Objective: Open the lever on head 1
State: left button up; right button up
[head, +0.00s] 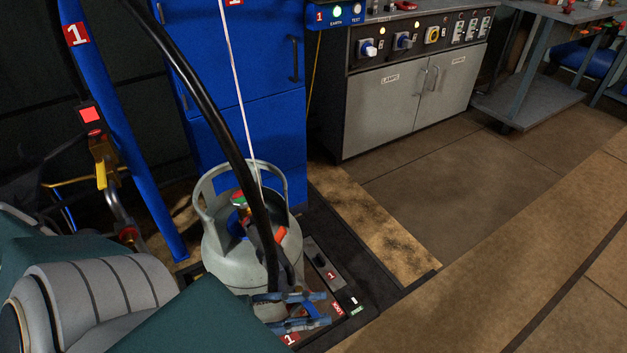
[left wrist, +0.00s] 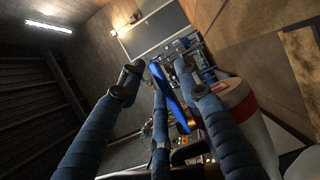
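A grey gas cylinder (head: 225,262) stands upright on the scale, with a collar around its top. A filling head (head: 240,205) sits at its valve. An orange-red lever (head: 281,236) shows beside the thick black hose there. My left gripper (head: 298,310) is low in front of the cylinder's right side. In the left wrist view its blue-wrapped fingers (left wrist: 158,72) are spread, with no held object visible. A bright blue bar (left wrist: 172,97) shows between them in that view; I cannot tell whether it touches them. My right gripper is not in view.
A blue post (head: 115,130) marked 1 stands left, with a red-button box (head: 90,115) and a yellow-handled valve (head: 101,173). The black hose (head: 215,110) hangs over the cylinder. A blue cabinet (head: 255,150) stands behind. Floor to the right is clear.

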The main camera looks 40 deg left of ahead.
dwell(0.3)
pick_arm(q)
jog(key=v, duration=1.2)
dwell(0.3)
